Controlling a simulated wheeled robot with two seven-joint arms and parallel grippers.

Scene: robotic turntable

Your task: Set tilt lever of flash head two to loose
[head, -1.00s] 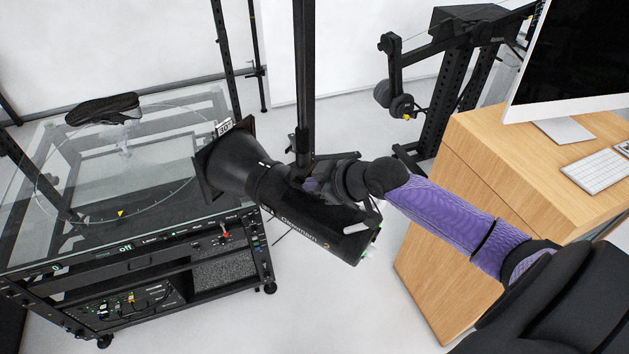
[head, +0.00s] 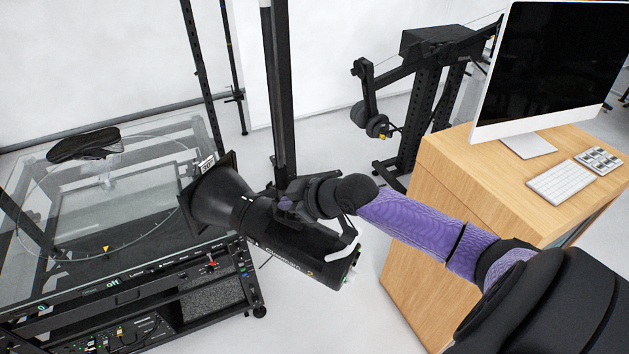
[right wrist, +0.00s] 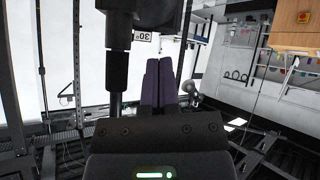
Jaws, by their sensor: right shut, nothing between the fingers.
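The flash head (head: 285,245) is a black cylinder with a flared reflector (head: 215,198) pointing left; its label seems to end in a "2". In the right wrist view the fingers (right wrist: 157,85) are shut and empty. My left gripper is not in view.
A glass-topped turntable (head: 165,155) with a dark shoe (head: 84,144) on it stands at the left. A wooden desk (head: 440,185) with a monitor (head: 550,65) and keyboard (head: 561,183) is at the right. A black stand (head: 425,90) is behind. Pale floor lies between them.

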